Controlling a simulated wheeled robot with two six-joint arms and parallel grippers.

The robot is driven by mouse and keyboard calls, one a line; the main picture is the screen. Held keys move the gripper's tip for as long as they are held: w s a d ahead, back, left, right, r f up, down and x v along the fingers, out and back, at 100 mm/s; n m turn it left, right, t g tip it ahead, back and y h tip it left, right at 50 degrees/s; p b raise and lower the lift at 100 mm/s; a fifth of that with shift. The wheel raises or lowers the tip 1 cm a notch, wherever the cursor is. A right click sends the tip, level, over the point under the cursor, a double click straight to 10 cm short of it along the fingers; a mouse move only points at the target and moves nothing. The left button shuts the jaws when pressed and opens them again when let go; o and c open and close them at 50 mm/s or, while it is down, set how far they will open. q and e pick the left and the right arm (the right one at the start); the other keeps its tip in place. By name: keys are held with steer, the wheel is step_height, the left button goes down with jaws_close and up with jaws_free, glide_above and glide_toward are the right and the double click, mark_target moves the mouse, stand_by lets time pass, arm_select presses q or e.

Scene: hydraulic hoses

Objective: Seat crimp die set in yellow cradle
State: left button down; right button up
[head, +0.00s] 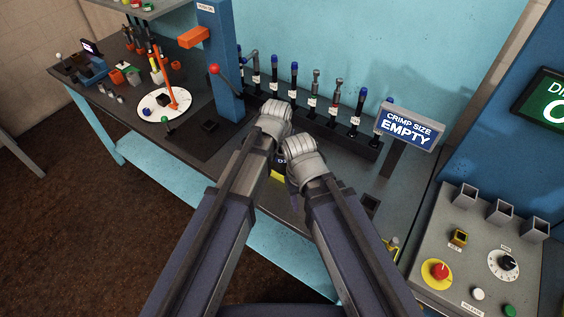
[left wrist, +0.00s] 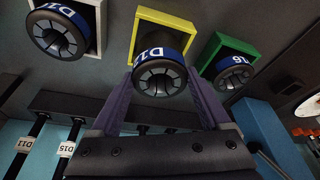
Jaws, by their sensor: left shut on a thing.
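In the left wrist view, my left gripper (left wrist: 163,80) is shut on a dark round crimp die set (left wrist: 158,77) with a blue band, its label partly readable as "D1". The die set is at the yellow cradle (left wrist: 166,17) and overlaps its square frame. It lines up with its neighbours, but I cannot tell whether it is fully down. In the head view my left gripper (head: 275,117) hides most of this spot; a small yellow piece (head: 278,173) shows between the arms. My right gripper (head: 303,160) is close beside the left one, its fingertips hidden.
Similar die sets sit in a white cradle (left wrist: 97,12) and a green cradle (left wrist: 228,42) on either side. A rack of labelled hoses (head: 315,118) stands behind. A sign (head: 408,128) reads "CRIMP SIZE EMPTY". A control panel (head: 480,250) is at the right.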

arm_select(q)
steer(key=shift+f+b, duration=1.75)
steer(key=shift+b, duration=0.1)
arm_select(e)
steer(key=shift+f, duration=1.8)
arm_select(q)
steer(key=shift+f, duration=0.2)
arm_select(e)
steer(key=shift+f, duration=0.2)
arm_select(q)
jaws_free()
steer(key=shift+r, duration=0.1)
arm_select(e)
steer(key=shift+r, duration=0.15)
arm_select(q)
steer(key=p+v, duration=1.1)
steer(key=v, duration=0.1)
arm_select(e)
step_height(320, 180, up, 12)
steer(key=shift+f, duration=0.2)
